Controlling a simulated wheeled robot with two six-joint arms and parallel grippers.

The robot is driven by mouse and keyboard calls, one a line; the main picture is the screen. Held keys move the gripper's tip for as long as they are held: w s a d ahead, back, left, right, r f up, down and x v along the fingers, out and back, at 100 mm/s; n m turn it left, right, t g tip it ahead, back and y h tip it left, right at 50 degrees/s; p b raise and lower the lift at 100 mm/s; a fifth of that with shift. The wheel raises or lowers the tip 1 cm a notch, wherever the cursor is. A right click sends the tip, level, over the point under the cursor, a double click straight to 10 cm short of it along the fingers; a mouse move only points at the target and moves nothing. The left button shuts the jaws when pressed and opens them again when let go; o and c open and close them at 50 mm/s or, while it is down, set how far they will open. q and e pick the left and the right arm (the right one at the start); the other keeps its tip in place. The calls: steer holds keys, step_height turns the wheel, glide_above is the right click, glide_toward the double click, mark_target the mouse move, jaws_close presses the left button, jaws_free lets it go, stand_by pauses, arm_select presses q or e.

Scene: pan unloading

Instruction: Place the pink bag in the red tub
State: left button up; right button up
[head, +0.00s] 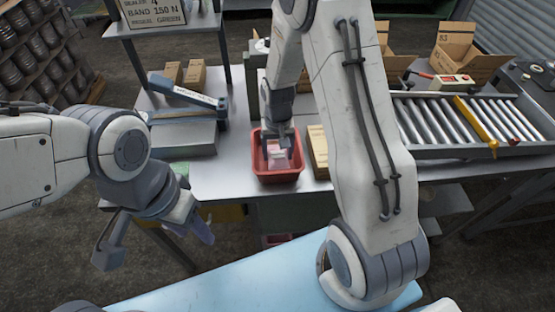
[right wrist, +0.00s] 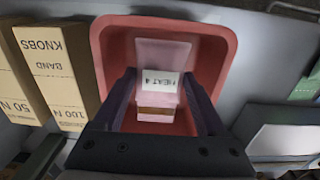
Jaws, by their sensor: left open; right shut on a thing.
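The red tub (head: 277,177) stands on the grey table in the head view. It also fills the middle of the right wrist view (right wrist: 225,50). The pink bag (right wrist: 163,52), with a white label reading "HEAT 4", is between the fingers of my right gripper (right wrist: 162,95). In the head view the bag (head: 276,154) shows within the tub's rim, below my right gripper (head: 279,148), which is shut on it. Whether the bag touches the tub floor is not clear. My left gripper (head: 155,236) is open and empty, in front of the table.
A cardboard box (head: 318,150) stands close to the tub's right side. A roller conveyor (head: 450,120) lies to the right, with open cartons (head: 462,50) behind. A grey machine with a blue arm (head: 185,95) is at the left.

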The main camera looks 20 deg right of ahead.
step_height(320, 180, down, 4)
steer(key=shift+a+p, duration=0.1)
steer(key=shift+p, duration=0.4)
steer(key=shift+w+f, duration=0.1)
steer(key=shift+f, duration=0.05)
steer(key=shift+f, duration=0.25)
steer(key=o, duration=1.4)
steer(key=shift+r, duration=0.1)
steer(key=shift+r, duration=0.1)
